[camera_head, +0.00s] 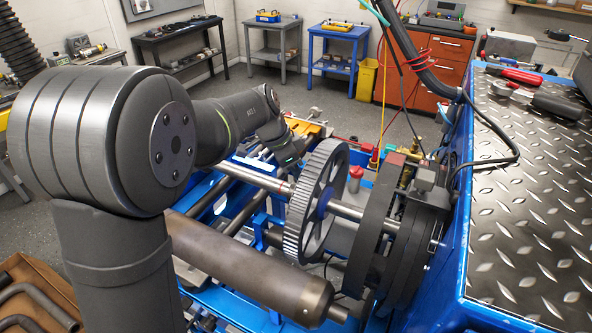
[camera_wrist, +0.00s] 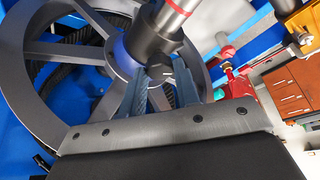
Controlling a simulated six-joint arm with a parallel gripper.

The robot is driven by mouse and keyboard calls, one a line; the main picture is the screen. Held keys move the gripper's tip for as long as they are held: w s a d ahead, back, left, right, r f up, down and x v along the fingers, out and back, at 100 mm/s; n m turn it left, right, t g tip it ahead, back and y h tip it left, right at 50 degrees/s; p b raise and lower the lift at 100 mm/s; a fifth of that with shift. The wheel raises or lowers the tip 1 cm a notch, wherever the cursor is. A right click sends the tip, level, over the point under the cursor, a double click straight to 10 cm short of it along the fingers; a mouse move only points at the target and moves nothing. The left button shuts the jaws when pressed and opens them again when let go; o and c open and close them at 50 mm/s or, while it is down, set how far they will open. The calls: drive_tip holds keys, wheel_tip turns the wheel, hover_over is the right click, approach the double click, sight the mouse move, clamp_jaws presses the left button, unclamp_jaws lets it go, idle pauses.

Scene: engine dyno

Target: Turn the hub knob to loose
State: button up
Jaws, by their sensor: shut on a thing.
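The hub knob (camera_wrist: 161,80) is a small dark piece at the spoked wheel's hub, mostly covered by my fingers in the wrist view. My gripper (camera_wrist: 159,70) has its two grey-blue fingers on either side of it and is shut on it. The dark hub collar (camera_wrist: 158,32) sits just beyond the fingertips, around a shaft with a red ring. The knob's pointer or marking cannot be read. In the head view the large toothed wheel (camera_head: 318,200) stands upright on the shaft; I cannot make out the knob or my fingertips there.
The polished shaft (camera_head: 255,178) runs through the wheel toward a dark disc assembly (camera_head: 385,230). A brown cylinder (camera_head: 245,270) lies in front. Red and brass fittings (camera_wrist: 235,80) are close to the right of my fingers. A diamond-plate bench (camera_head: 530,200) bounds the right side.

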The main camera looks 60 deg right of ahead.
drive_tip(key=o, duration=1)
drive_tip(key=v, duration=1.7)
drive_tip(key=shift+r, duration=0.25)
drive_tip(key=shift+d, duration=0.1)
